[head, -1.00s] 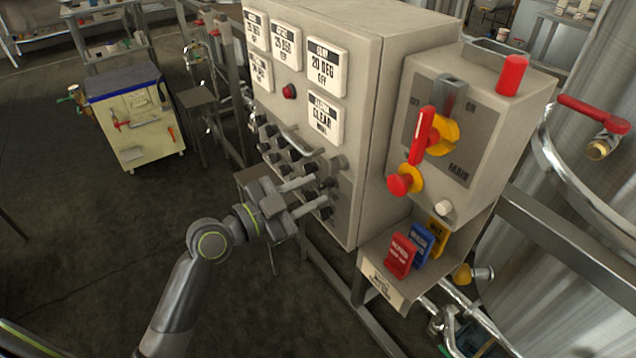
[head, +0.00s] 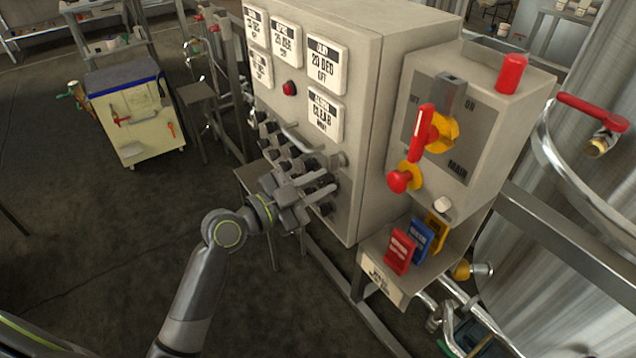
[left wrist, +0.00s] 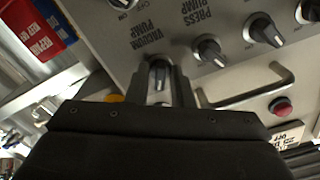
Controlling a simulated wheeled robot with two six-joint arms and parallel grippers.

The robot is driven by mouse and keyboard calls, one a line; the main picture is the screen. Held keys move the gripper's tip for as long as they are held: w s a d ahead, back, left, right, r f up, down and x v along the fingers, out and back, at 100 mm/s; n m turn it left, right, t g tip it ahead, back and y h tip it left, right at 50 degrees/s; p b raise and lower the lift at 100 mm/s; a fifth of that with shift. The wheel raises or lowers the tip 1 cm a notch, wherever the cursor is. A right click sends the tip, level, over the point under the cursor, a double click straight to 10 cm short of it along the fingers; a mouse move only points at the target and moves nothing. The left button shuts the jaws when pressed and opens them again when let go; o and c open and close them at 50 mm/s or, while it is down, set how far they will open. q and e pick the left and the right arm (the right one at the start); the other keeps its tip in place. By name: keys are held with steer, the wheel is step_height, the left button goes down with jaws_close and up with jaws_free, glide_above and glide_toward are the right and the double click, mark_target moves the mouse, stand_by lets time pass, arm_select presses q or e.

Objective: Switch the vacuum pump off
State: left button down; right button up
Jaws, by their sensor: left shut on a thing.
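The vacuum pump knob (left wrist: 160,76) is a dark rotary knob with a pale pointer mark, below its upside-down "VACUUM PUMP" label (left wrist: 143,36) in the left wrist view. My left gripper (left wrist: 160,84) is shut on this knob, one finger on each side. The pointer lies roughly up-down in that view; I cannot read which setting it marks. In the head view my left gripper (head: 331,183) is at the lower right of the control panel (head: 343,215), and its fingers largely hide the knob. My right gripper is not in view.
The press pump knob (left wrist: 209,50) and other dark knobs sit close by. A bar handle (left wrist: 250,93) and a red button (left wrist: 281,106) are near. Right of the panel are the main switch (head: 425,127), a red mushroom button (head: 398,181) and a shelf of coloured tags (head: 400,250).

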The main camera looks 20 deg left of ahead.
arm_select(q)
steer(key=shift+n, duration=1.3)
steer(key=n, duration=0.2)
steer(key=shift+n, duration=0.3)
steer(key=n+p, duration=0.1)
steer(key=n, duration=0.2)
steer(key=shift+r+n, duration=0.1)
steer(key=shift+n, duration=0.2)
steer(key=shift+n+p, duration=0.55)
steer(key=shift+n, duration=0.95)
steer(key=c, duration=1.5)
jaws_free()
